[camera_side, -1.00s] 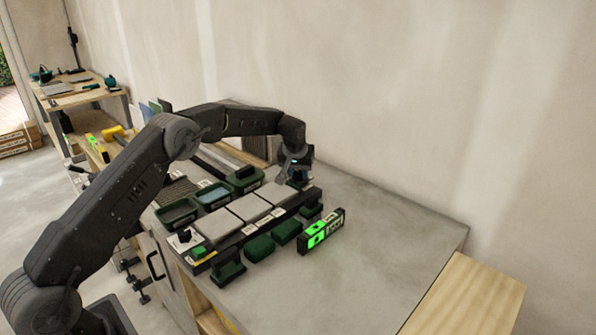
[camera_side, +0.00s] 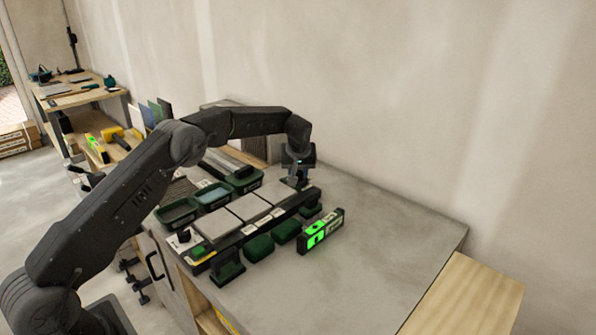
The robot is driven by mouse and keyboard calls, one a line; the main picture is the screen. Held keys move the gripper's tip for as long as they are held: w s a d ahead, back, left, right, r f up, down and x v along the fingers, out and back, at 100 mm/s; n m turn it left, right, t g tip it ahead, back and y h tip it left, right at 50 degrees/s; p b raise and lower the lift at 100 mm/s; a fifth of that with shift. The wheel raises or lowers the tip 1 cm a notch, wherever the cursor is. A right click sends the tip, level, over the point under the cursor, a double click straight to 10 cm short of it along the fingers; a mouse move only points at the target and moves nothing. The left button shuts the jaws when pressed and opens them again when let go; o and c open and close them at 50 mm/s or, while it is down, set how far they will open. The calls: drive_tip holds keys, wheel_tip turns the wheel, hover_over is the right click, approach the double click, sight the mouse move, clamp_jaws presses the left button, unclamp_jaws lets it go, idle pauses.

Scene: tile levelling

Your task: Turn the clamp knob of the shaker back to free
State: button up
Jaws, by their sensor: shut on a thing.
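The shaker is a long dark frame (camera_side: 284,212) carrying a row of pale grey tiles (camera_side: 249,207). My gripper (camera_side: 298,184) points down at the frame's far right end. It is shut on the small dark clamp knob there, which the fingers mostly hide. The knob's exact angle is too small to read. Another black knob (camera_side: 184,236) stands on a white plate at the frame's near left end, beside a green button (camera_side: 198,251), apart from my gripper.
A green-lit level (camera_side: 322,230) stands in front of the frame, near dark green blocks (camera_side: 258,247). Green trays (camera_side: 178,212) lie behind the tiles. The grey bench top (camera_side: 390,240) is clear on the right. The wall is close behind.

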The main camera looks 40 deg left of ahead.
drive_tip(key=o, duration=0.9)
drive_tip(key=shift+o, duration=0.2)
drive_tip(key=v, duration=1.4)
drive_tip(key=shift+a, duration=0.1)
drive_tip(key=s+d+r+m+h, duration=0.1)
drive_tip(key=s+d+r, duration=0.15)
drive_tip(key=s, duration=0.35)
drive_tip(key=s+d+r+m+t, duration=0.1)
drive_tip(key=s+d+r+m, duration=0.1)
drive_tip(key=s+r, duration=0.3)
drive_tip(key=s+d+r+m+h, duration=0.1)
drive_tip(key=s+d+r, duration=0.15)
drive_tip(key=s, duration=0.45)
drive_tip(key=s+d+f+m, duration=0.2)
drive_tip(key=s+f, duration=0.1)
drive_tip(key=s, duration=0.8)
drive_tip(key=s+d+f+m+t+h, duration=0.1)
drive_tip(key=s+d+f+m, duration=0.1)
drive_tip(key=s, duration=0.9)
drive_tip(key=shift+s+d+f+m, duration=0.4)
drive_tip(key=shift+f+m, duration=0.2)
drive_tip(key=shift+f, duration=0.15)
